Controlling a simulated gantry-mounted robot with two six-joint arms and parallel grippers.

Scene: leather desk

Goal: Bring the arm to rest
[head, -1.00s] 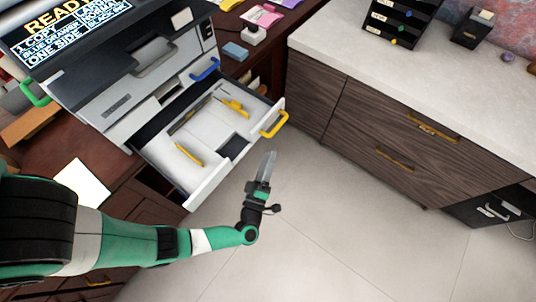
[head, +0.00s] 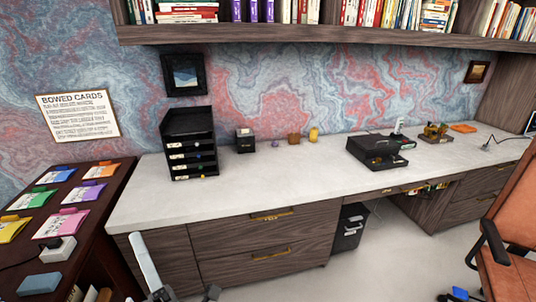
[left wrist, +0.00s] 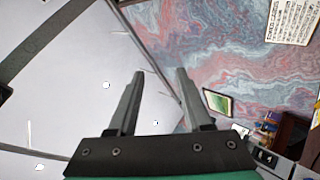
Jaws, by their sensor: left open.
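My left gripper (head: 150,265) shows at the bottom edge of the head view, in front of the dark wood drawer cabinet. In the left wrist view its two fingers (left wrist: 157,95) stand apart with nothing between them. That view looks up past the fingers to the pale ceiling (left wrist: 90,70) and the marbled wall (left wrist: 220,50). The rest of the left arm is outside the head view. My right gripper is in neither view.
A long pale countertop (head: 290,172) runs along the wall with a black tray stack (head: 190,150) on it. A dark side table (head: 105,195) with coloured card packs stands at left. An orange-brown chair (head: 515,225) is at right.

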